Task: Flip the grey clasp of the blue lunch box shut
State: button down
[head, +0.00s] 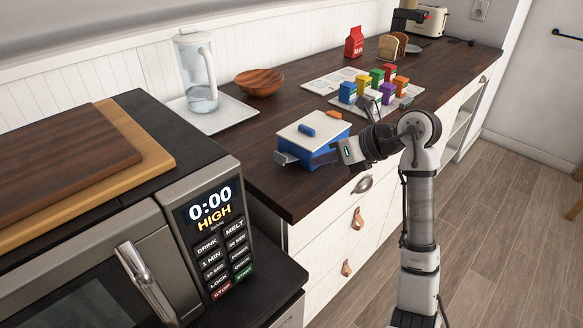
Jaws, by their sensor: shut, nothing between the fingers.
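The blue lunch box (313,148) sits on the dark wooden counter, with a pale lid (314,127) lying over its top. A grey clasp (284,158) sticks outward at the box's near left corner, apparently not lying flat against the wall. My gripper (316,161) is shut and empty, reaching in from the right along the near side of the box. Its dark fingers point left toward the clasp and hide part of the box's near wall. I cannot tell whether they touch the box.
A microwave (170,215) with cutting boards on top stands at the near left. A water pitcher (197,75) on a tray and a wooden bowl (259,82) are behind. Several small coloured cartons (376,78) stand farther right. The counter left of the box is clear.

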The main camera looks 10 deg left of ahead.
aim_at(286, 157)
jog(key=p+x, duration=0.2)
jog(key=x, duration=0.6)
jog(key=shift+a+f+p, duration=0.1)
jog(key=shift+a+p, duration=0.25)
jog(key=shift+a, duration=0.05)
jog(key=shift+w+a+f, duration=0.2)
jog(key=shift+a+f, duration=0.3)
jog(key=shift+w, duration=0.1)
